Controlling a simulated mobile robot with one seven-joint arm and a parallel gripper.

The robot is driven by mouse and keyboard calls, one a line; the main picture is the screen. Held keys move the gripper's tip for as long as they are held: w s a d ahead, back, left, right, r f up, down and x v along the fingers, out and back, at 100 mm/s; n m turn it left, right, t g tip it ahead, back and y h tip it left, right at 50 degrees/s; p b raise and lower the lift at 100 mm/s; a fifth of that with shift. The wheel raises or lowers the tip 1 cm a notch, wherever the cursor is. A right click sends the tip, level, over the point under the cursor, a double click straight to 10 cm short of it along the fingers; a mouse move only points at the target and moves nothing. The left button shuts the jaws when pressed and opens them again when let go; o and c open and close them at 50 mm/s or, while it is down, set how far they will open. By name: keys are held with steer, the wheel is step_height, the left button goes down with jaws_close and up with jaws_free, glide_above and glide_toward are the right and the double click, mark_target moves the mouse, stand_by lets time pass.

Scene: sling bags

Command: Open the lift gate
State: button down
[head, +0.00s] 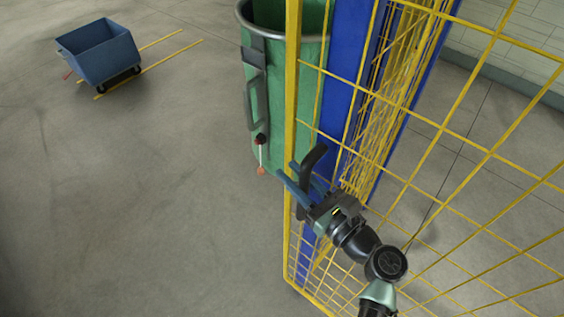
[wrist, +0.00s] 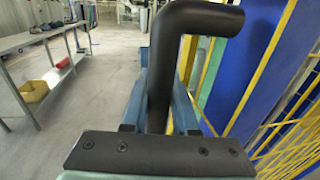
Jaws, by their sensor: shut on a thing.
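The lift gate is a yellow wire-mesh panel with a yellow edge post (head: 291,95), and it fills the right side of the head view. A black bent handle (head: 316,157) sits near its edge, and it stands large in the wrist view (wrist: 200,20). My gripper (head: 300,183) is shut on this handle. In the wrist view the blue-grey fingers (wrist: 135,105) lie on both sides of the handle's upright part. The handle's lower mounting is hidden behind the gripper.
A green cylinder (head: 285,130) with a grey rim and a blue post (head: 345,70) stand behind the gate. A blue cart (head: 98,55) is at the upper left. A grey bench (wrist: 45,40) appears in the wrist view.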

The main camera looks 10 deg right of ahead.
steer(key=shift+s+d, duration=0.1)
steer(key=c, duration=0.7)
jaws_free()
steer(key=b+v, duration=0.3)
steer(key=v, duration=1)
